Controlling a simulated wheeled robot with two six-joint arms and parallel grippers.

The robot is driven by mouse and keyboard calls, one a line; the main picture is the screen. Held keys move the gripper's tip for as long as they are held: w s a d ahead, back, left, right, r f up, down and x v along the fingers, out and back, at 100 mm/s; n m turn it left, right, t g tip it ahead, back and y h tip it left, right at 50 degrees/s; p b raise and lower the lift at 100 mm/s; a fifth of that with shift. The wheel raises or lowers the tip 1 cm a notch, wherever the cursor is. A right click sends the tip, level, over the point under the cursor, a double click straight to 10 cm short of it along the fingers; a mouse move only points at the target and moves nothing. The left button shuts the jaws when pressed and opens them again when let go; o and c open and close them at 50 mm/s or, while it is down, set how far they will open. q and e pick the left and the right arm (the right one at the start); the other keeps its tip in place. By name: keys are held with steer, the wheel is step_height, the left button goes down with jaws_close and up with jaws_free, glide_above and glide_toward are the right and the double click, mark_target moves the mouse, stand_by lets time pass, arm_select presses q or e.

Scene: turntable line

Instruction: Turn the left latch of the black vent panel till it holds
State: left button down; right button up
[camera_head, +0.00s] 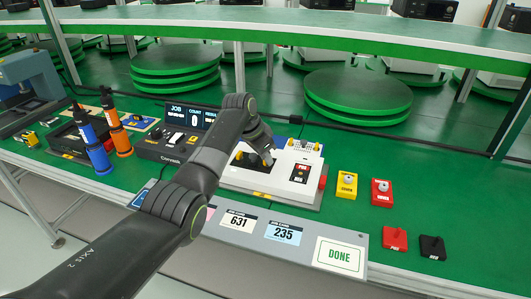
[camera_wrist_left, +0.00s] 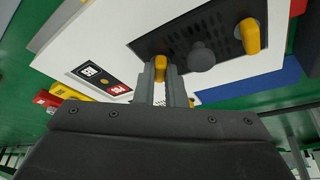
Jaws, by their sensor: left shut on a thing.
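The white unit (camera_head: 236,176) stands mid-table with the black vent panel (camera_wrist_left: 178,45) on its top, partly hidden by my left arm in the head view. The panel has a slotted grille, a grey knob (camera_wrist_left: 201,56) and two yellow latches. My left gripper (camera_wrist_left: 161,88) is shut on the yellow latch (camera_wrist_left: 160,66) at the panel end nearer the red label (camera_wrist_left: 118,89). The other yellow latch (camera_wrist_left: 249,36) stands free at the panel's far end; in the head view it is left of my gripper (camera_head: 268,161). My right gripper is out of view.
A black console with a display (camera_head: 192,118) and blue and orange upright tools (camera_head: 92,138) stand left. Yellow (camera_head: 346,187) and red (camera_head: 382,192) blocks stand right. Green table between is clear.

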arm_select(q)
steer(key=shift+w+m+g+h, duration=0.1)
steer(key=shift+m+g+h, duration=0.25)
steer(key=shift+m, duration=0.85)
steer(key=c, duration=1.5)
jaws_free()
steer(key=p+v, duration=0.1)
steer(key=v, duration=1.6)
steer(key=shift+w+r, duration=0.1)
steer(key=shift+r, duration=0.15)
steer(key=shift+o, duration=0.5)
